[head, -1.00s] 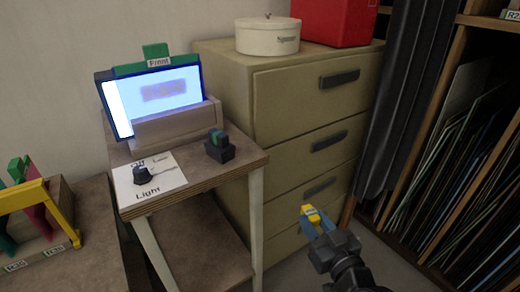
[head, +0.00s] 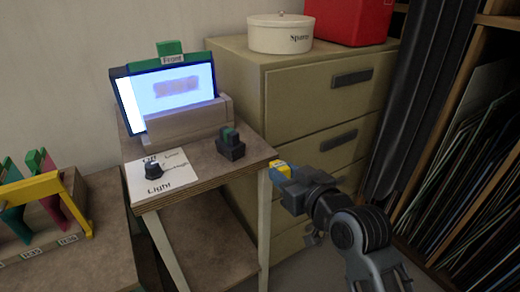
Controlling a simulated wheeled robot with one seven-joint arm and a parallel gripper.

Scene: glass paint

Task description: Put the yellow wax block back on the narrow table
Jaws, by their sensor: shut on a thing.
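The narrow table (head: 199,181) has a wooden top and pale legs and stands left of the drawer cabinet. The yellow wax block (head: 281,167) is in my gripper (head: 280,171), which is shut on it. The block shows at the fingertips, close to the table's right edge. I cannot tell whether it touches the edge. The blue fingers hide part of the block.
On the narrow table are a lit screen in a stand (head: 180,95), a light dial on a white card (head: 153,168) and a small dark holder (head: 230,146). A beige drawer cabinet (head: 300,105) stands behind. The table's front right corner is bare.

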